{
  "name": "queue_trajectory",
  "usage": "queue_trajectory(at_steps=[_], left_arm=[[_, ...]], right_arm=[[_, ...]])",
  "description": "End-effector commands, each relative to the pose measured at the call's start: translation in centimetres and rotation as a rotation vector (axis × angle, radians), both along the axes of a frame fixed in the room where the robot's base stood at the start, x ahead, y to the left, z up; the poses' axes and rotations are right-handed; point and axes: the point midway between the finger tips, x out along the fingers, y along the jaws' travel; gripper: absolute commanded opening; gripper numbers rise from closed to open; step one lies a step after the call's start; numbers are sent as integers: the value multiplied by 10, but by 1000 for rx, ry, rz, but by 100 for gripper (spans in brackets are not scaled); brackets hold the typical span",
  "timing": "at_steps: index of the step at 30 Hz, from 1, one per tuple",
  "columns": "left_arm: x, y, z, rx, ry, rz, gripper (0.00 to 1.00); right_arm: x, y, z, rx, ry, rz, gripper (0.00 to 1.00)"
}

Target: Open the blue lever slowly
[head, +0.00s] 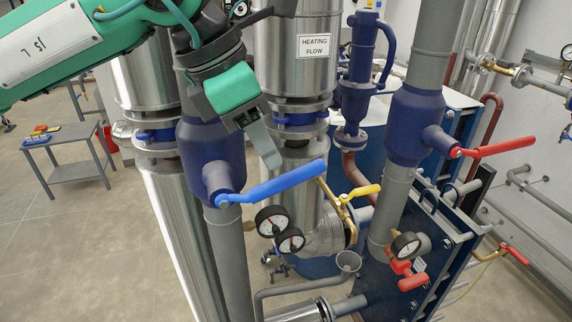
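The blue lever (275,184) sits on a dark blue valve body (212,160) on a grey vertical pipe, left of the picture's middle. It points right and slightly up from its pivot. My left gripper (266,152) comes in from the upper left, pointing down. A grey finger shows just above the lever's middle. I cannot tell whether it touches the lever, and the other finger is not clearly seen, so its opening is unclear. My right gripper is not in view.
A red lever (495,147) is on a second blue valve to the right.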

Motion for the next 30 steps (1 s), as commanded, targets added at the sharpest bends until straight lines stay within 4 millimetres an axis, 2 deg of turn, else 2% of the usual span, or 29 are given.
queue_trajectory(at_steps=[1,3,12,23,24,27,30], left_arm=[[1,-5,-7,3,3,-3,37],[2,-10,-20,3,4,-3,37],[8,-25,-61,0,3,0,37],[9,-28,-69,-1,1,0,37],[9,-28,-69,-1,1,0,35],[9,-28,-68,-1,1,0,16],[9,-28,-68,-1,1,0,0]], right_arm=[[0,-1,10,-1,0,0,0],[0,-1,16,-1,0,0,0],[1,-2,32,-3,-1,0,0],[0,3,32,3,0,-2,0],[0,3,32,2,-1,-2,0],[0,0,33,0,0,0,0],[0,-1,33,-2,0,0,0]])
